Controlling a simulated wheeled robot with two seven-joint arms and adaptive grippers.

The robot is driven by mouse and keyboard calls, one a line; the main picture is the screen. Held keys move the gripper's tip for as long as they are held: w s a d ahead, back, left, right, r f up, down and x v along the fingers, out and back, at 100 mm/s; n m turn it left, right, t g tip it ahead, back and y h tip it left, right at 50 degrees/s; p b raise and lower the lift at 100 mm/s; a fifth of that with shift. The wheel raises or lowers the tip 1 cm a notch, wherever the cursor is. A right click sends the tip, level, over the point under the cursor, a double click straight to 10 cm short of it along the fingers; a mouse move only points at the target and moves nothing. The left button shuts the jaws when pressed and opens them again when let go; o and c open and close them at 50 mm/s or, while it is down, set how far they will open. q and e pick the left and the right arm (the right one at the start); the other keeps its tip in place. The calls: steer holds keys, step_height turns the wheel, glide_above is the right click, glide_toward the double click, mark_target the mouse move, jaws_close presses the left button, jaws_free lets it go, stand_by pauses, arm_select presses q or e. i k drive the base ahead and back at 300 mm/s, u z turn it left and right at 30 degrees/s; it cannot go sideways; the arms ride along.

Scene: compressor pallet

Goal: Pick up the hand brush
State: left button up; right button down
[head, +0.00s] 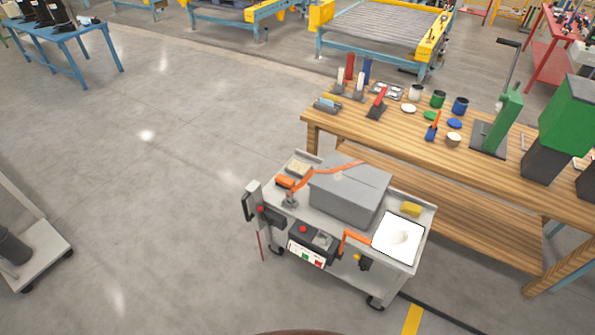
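I cannot pick out a hand brush with certainty; things are small at this distance. A small orange and dark item (286,182) lies at the left end of the grey cart (272,205). A beige, rough-textured patch or block (299,166) is behind it. On the wooden workbench (480,165), a low blue-grey item with a yellow part (327,104) lies at the left end. A blue holder with an orange stick-like thing (432,131) stands nearer the bench's middle. Neither of my grippers shows in the head view.
The cart carries a large grey box (349,191), a white square plate (398,238) and a yellow block (411,209). A green press (499,122) stands on the bench. A blue table (62,32) is at far left. Open floor (140,180) lies left of the cart.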

mark_target(281, 180)
steer(key=z, duration=0.2)
steer(key=i, duration=1.15)
steer(key=z, duration=0.75)
